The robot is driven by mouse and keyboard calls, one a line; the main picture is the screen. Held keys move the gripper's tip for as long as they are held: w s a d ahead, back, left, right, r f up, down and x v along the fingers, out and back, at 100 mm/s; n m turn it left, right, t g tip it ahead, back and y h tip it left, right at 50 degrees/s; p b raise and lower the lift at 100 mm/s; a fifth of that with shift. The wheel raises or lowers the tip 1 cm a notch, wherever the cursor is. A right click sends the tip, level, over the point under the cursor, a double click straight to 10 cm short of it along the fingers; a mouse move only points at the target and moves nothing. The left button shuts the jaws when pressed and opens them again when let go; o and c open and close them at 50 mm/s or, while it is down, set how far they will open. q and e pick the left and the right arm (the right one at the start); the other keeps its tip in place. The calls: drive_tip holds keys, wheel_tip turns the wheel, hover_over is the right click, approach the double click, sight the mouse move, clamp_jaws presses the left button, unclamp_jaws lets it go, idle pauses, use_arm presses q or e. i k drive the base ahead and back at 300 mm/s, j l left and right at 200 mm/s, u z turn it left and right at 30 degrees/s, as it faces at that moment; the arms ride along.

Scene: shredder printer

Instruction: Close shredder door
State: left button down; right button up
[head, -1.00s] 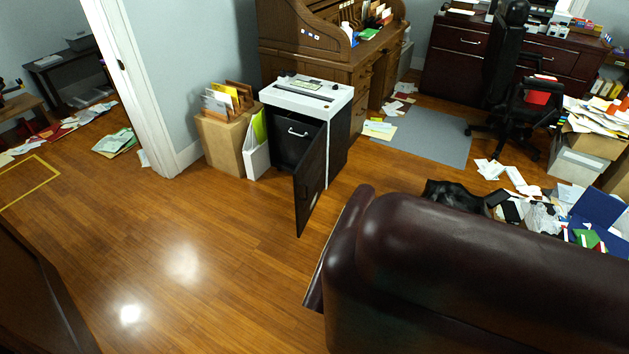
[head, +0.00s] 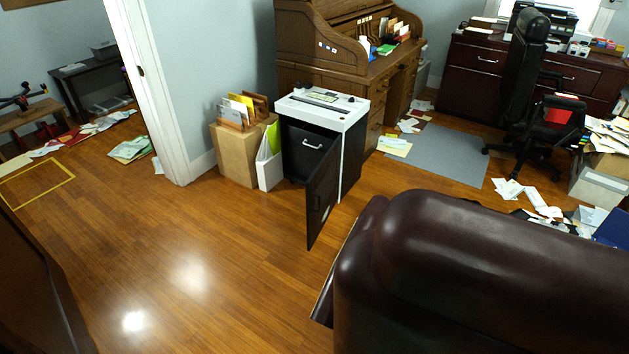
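The shredder (head: 323,99) stands on the wooden floor near the middle of the head view, with a white top and black body. Its black door (head: 322,197) is swung open toward me, hinged on the right side of the front. Inside the opening is a dark bin (head: 305,154) with a light handle. Neither of my grippers is in view.
A brown leather sofa (head: 470,270) fills the lower right, close to the door's right side. A white file holder (head: 268,168) and a cardboard box (head: 233,155) stand left of the shredder. A wooden desk (head: 300,45) is behind. Floor (head: 180,250) at front left is clear.

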sight(324, 183)
drive_tip(key=u, duration=0.45)
drive_tip(key=j+u, duration=0.1)
drive_tip(key=u, duration=1.2)
drive_tip(key=i+u, duration=0.1)
drive_tip(key=u, duration=0.8)
drive_tip(key=i+u, duration=0.1)
drive_tip(key=u, duration=0.3)
drive_tip(key=i+l+u, duration=0.15)
drive_tip(key=u, duration=0.9)
drive_tip(key=l+z, duration=0.4)
drive_tip(key=l, duration=0.5)
drive_tip(key=l+z, duration=0.35)
drive_tip(key=l, duration=0.6)
drive_tip(key=l+z, duration=0.8)
drive_tip(key=i+l+z, duration=0.15)
drive_tip(key=l+z, duration=0.25)
drive_tip(key=i+l+z, duration=0.15)
drive_tip(key=l+z, duration=0.3)
drive_tip(key=z, duration=0.35)
drive_tip(key=l+z, duration=0.1)
drive_tip(key=z, duration=0.3)
drive_tip(key=i+l+z, duration=0.1)
drive_tip(key=z, duration=0.8)
drive_tip(key=i+l, duration=0.05)
